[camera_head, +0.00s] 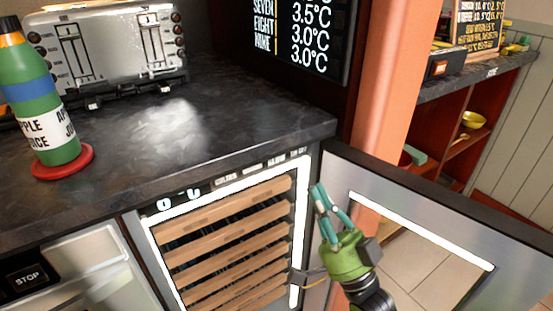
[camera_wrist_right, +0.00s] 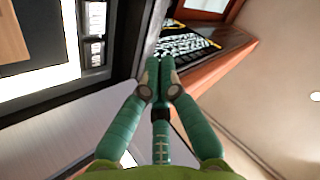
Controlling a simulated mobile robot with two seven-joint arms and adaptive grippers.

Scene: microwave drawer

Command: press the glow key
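The wine cooler (camera_head: 228,232) has a lit white frame, wooden shelves and a control strip (camera_head: 240,176) along its top edge. The strip carries a temperature display and several small labelled keys; the lettering is too small to tell surely which is the glow key. My right gripper (camera_head: 318,190) is right of the strip's right end, apart from it, between the cooler and its open door. In the right wrist view its teal fingertips (camera_wrist_right: 160,66) meet with nothing between them. Some of the keys (camera_wrist_right: 95,22) show there at upper left. My left gripper is not in view.
The open cooler door (camera_head: 430,205) stands to the right of my right gripper. A dark counter (camera_head: 210,120) overhangs the strip, with a toaster (camera_head: 110,50) and a green juice bottle (camera_head: 45,100) on it. A STOP button (camera_head: 27,278) is at lower left.

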